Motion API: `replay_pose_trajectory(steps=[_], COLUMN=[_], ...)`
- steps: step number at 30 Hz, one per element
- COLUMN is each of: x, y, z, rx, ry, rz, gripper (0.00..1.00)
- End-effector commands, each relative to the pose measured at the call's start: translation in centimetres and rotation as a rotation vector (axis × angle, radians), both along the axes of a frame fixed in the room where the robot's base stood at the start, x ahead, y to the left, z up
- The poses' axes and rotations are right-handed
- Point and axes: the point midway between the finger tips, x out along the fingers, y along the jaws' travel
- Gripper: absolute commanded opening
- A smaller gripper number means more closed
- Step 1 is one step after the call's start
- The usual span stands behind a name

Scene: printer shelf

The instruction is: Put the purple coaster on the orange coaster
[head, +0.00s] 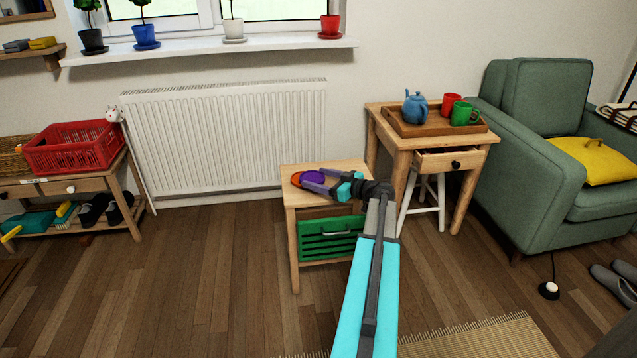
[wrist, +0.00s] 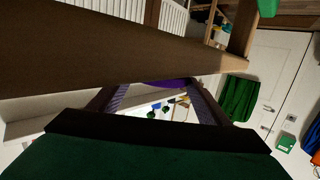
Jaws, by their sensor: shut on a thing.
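The purple coaster (head: 313,177) is held in my gripper (head: 325,183) over the top of the small wooden table. I cannot tell whether the two coasters touch. In the wrist view a sliver of the purple coaster (wrist: 172,83) shows between the fingertips of my gripper (wrist: 155,93). The orange coaster is not seen there.
The small wooden table (head: 345,168) has a green crate (head: 330,238) below its top. To the right stands a taller table with a tray (head: 432,129) carrying a blue teapot (head: 415,107), a red mug and a green mug. A radiator (head: 225,135) is behind.

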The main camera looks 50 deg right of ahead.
Motion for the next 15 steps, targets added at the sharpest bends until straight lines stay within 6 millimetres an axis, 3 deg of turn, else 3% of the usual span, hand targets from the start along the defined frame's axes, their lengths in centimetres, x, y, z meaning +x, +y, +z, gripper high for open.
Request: replay_pose_trajectory(steps=[15], x=[-0.02], y=[-0.02], z=[-0.49], rx=[0.0], ry=[-0.001], rz=[-0.001], gripper=[0.49])
